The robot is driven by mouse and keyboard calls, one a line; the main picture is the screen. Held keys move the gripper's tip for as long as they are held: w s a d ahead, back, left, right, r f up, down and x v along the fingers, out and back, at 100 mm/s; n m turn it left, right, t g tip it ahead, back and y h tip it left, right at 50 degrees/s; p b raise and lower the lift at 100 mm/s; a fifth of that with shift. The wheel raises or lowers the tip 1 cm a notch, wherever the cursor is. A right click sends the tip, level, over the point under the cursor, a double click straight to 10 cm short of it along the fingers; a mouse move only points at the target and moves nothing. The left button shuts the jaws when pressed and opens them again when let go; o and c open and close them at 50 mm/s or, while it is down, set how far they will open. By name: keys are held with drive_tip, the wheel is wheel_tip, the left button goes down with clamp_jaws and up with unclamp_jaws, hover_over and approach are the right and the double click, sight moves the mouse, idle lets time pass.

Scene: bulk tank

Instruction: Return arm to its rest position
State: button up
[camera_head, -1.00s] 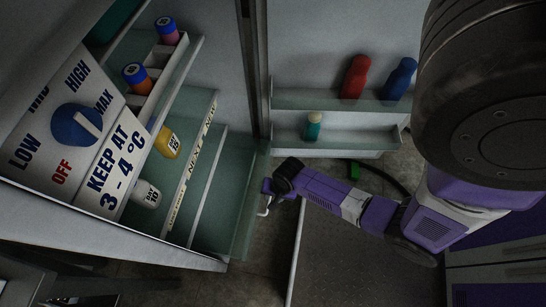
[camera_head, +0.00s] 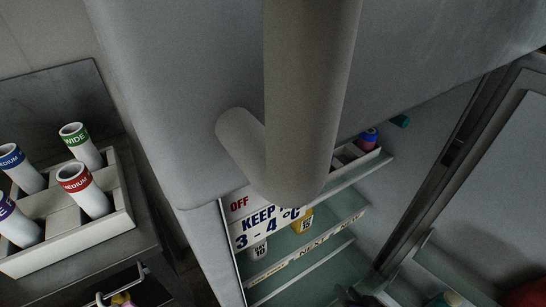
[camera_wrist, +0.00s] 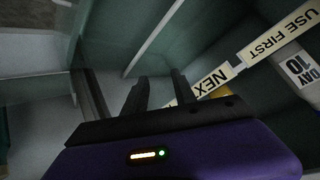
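My gripper (camera_wrist: 136,75) shows in the wrist view with its dark fingers spread apart and nothing visible between them. It is inside or just in front of the open refrigerator, close to the shelf labels. The label strip (camera_wrist: 268,42) reads "USE FIRST" and "NEX". A white bottle marked "DAY 10" (camera_wrist: 302,68) lies to the right, clear of the fingers.
A rack (camera_head: 75,243) of labelled tubes stands on the left. A red bottle (camera_head: 526,293) is at bottom right.

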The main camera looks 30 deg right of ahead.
drive_tip(key=s+a+r+n+t+y, duration=0.1)
drive_tip(key=s+a+r+n+t, duration=0.25)
drive_tip(key=r, duration=0.55)
drive_tip(key=s+a+r+n+y, duration=0.1)
drive_tip(key=s+a+r+n, duration=0.1)
drive_tip(key=s+a+r, duration=0.5)
drive_tip(key=s+a+r+n+t+y, duration=0.1)
drive_tip(key=a+r+n+t, duration=0.2)
drive_tip(key=r, duration=0.9)
wheel_tip(320, 180, up, 12)
drive_tip(key=a+g+p, duration=0.1)
drive_tip(key=p, duration=1.2)
drive_tip(key=shift+a, duration=0.1)
